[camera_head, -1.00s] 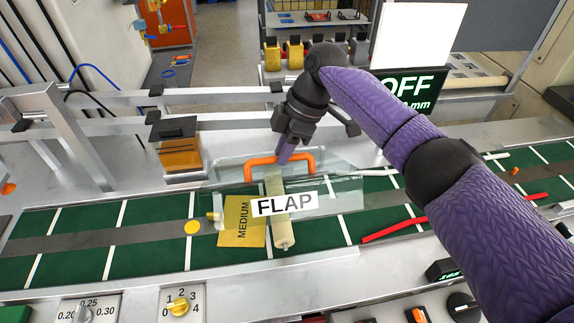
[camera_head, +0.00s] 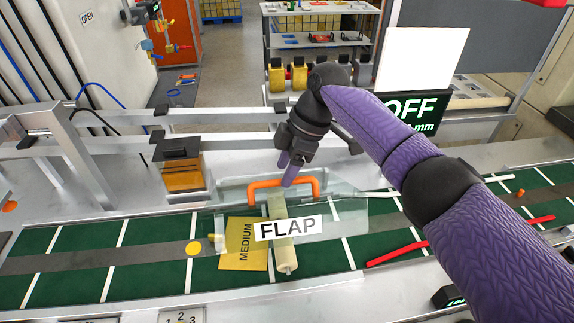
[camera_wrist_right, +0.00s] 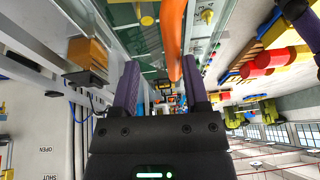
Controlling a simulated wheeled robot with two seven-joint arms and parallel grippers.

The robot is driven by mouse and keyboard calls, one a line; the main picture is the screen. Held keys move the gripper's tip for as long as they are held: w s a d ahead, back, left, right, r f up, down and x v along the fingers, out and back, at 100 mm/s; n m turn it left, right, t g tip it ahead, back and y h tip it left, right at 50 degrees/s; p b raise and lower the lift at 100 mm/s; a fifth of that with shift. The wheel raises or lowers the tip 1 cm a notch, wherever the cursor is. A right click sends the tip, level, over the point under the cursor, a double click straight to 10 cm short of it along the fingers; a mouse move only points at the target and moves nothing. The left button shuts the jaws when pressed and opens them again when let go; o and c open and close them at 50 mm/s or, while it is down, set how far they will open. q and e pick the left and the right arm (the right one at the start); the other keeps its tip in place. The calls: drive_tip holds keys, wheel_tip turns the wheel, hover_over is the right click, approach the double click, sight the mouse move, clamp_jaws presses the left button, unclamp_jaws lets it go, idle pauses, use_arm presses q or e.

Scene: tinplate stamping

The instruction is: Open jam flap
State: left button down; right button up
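The jam flap (camera_head: 350,212) is a clear panel with a "FLAP" label, lying low over the green belt. Its orange handle (camera_head: 262,186) stands up along its far edge and also shows in the right wrist view (camera_wrist_right: 173,38). My right gripper (camera_head: 288,172) is pointed down at the handle's top bar. In the right wrist view its purple fingers (camera_wrist_right: 158,82) are apart, with the handle beyond and between their tips. I cannot tell whether a finger touches it. A yellow "MEDIUM" sheet (camera_head: 236,247) and a cream roller (camera_head: 286,257) lie under the flap. My left gripper is not in view.
A grey rail (camera_head: 235,144) runs behind the belt (camera_head: 140,284). A black-and-amber block (camera_head: 180,175) stands left of the flap. A display reading "OFF" (camera_head: 408,108) is at the back right. Red strips (camera_head: 398,247) lie on the belt to the right.

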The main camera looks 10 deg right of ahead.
idle(0.4)
drive_tip(key=v, duration=1)
drive_tip(key=shift+f, duration=0.1)
